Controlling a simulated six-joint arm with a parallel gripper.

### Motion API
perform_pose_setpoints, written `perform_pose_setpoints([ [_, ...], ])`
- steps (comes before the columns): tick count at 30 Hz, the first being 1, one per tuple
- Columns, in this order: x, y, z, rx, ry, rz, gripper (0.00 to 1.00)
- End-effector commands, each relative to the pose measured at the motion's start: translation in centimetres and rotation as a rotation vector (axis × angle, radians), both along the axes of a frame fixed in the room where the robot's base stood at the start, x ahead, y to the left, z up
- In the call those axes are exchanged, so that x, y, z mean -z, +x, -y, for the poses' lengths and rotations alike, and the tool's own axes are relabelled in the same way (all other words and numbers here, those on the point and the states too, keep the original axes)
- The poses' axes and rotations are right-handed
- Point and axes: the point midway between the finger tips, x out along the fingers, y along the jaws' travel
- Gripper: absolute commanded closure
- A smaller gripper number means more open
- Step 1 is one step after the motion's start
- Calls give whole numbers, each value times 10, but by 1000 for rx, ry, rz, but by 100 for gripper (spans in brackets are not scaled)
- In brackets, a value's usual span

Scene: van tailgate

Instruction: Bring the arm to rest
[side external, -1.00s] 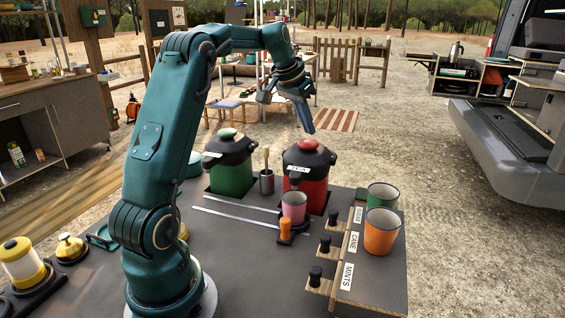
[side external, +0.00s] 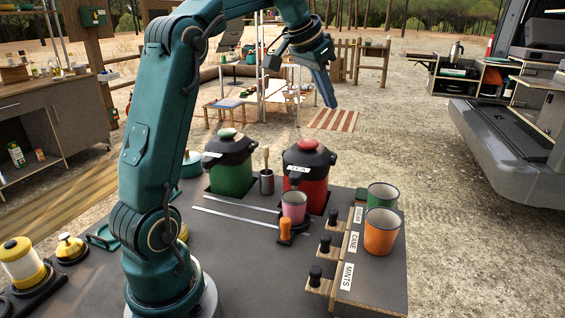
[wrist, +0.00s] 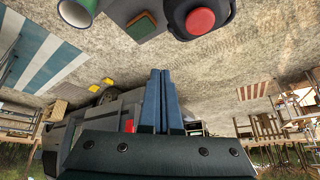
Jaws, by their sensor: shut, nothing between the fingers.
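My gripper (side external: 328,88) is raised in the air above and behind the red urn in the side external view. Its fingers point down and slightly right and touch no object. In the wrist view my gripper (wrist: 161,78) shows two blue fingers side by side, closed with nothing between them. The dark worktop (side external: 100,285) lies below my arm and is clear of the gripper.
A red urn (side external: 311,182) and a green urn (side external: 232,176) stand at the worktop's back. A pink cup (side external: 293,206) sits before the red urn. Orange (side external: 381,232) and green (side external: 383,194) cups stand at right. The van tailgate (side external: 500,150) is farther right.

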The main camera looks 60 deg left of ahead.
Motion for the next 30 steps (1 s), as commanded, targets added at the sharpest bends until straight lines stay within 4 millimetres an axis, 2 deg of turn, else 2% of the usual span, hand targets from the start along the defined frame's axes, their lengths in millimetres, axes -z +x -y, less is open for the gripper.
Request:
perform_pose_setpoints([
  [1,-11,-8,26,43,11,14,100],
  [7,-19,-51,100,142,23,35,100],
  [11,-8,-87,136,186,19,40,100],
  [15,15,-129,163,217,9,39,100],
  [18,38,-157,175,226,-1,31,100],
  [22,71,-185,181,217,-14,9,100],
  [27,104,-204,179,165,-31,-35,100],
  [30,112,-206,177,130,-44,-48,100],
])
